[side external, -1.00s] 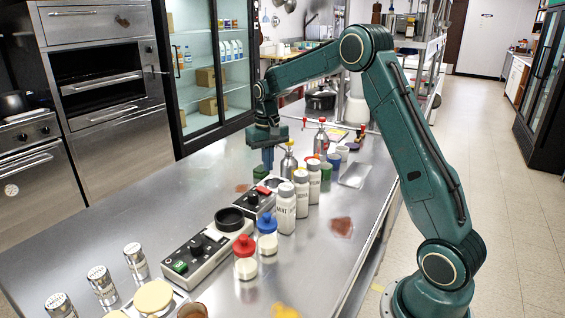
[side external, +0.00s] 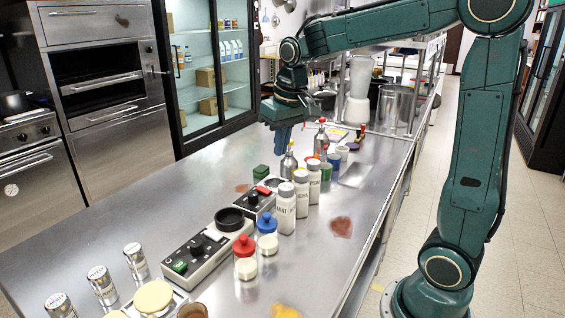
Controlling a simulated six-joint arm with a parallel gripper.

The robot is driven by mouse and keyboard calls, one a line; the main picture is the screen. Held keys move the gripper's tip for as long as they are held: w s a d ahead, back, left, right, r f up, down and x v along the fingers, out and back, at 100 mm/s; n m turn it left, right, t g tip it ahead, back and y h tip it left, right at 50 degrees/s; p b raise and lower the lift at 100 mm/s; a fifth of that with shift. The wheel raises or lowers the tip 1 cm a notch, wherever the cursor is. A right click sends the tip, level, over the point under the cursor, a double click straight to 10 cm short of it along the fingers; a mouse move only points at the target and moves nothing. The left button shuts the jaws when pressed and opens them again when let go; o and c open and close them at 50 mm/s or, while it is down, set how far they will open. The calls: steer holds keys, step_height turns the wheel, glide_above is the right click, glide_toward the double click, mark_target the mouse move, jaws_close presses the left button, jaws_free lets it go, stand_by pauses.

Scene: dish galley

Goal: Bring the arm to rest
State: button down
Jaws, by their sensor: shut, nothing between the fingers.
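My gripper (side external: 281,138) hangs above the steel counter (side external: 190,205), fingers pointing down. It is shut and empty. It is clear of the counter, behind the green block (side external: 261,172) and near a steel dispenser bottle (side external: 288,160). My arm reaches in from the right, over the back part of the counter.
A second dispenser bottle with a red top (side external: 321,140) stands close on the right. A black-and-grey device (side external: 208,245) and metal shakers (side external: 135,261) are nearer. The left of the counter is free.

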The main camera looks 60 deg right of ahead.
steer(key=s+a+n+t, duration=0.1)
steer(key=s+a, duration=0.3)
steer(key=s, duration=0.5)
steer(key=s+a+n+t, duration=0.2)
steer(key=s+a, duration=0.2)
steer(key=s, duration=0.6)
stand_by(0.4)
